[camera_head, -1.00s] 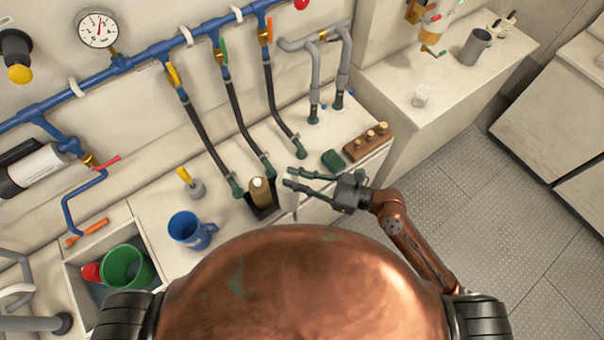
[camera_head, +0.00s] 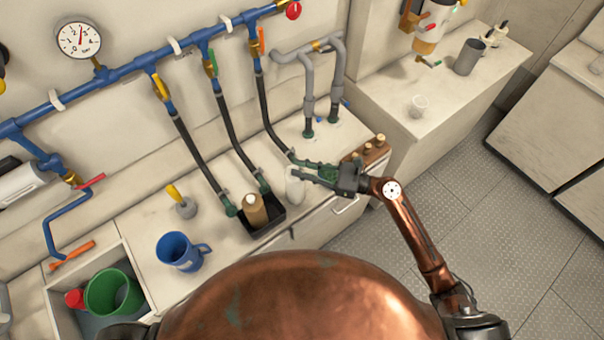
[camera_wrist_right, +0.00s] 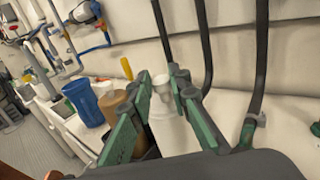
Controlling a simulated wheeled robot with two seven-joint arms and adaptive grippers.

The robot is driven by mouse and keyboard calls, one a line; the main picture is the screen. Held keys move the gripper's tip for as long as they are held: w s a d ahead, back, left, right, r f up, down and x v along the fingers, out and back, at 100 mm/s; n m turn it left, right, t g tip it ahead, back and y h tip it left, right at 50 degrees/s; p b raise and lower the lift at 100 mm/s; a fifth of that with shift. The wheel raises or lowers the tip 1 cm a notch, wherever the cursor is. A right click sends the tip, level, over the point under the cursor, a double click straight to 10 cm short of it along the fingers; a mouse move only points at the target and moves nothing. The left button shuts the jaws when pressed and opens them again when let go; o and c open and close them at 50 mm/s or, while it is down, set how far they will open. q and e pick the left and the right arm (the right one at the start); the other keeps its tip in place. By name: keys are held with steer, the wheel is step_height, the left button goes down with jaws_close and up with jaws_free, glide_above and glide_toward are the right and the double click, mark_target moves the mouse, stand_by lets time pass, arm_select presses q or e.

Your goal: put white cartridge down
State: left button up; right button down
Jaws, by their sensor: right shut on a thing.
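The white cartridge (camera_head: 295,187) is upright between the fingers of my right gripper (camera_head: 302,172), just right of the black tray. In the right wrist view the pale cartridge (camera_wrist_right: 164,128) shows between the two green-padded fingers (camera_wrist_right: 165,105), its narrower top uppermost. The gripper is shut on it. I cannot tell whether its base touches the counter. My left gripper is not in view.
A tan bottle (camera_head: 254,211) stands in the black tray (camera_head: 270,231). A blue mug (camera_head: 178,252) is to the left. Hoses (camera_head: 232,141) come down behind. A wooden block with pegs (camera_head: 373,151) is right of the gripper.

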step_height(320, 180, down, 3)
steer(key=shift+r, duration=0.1)
steer(key=c, duration=1.8)
jaws_free()
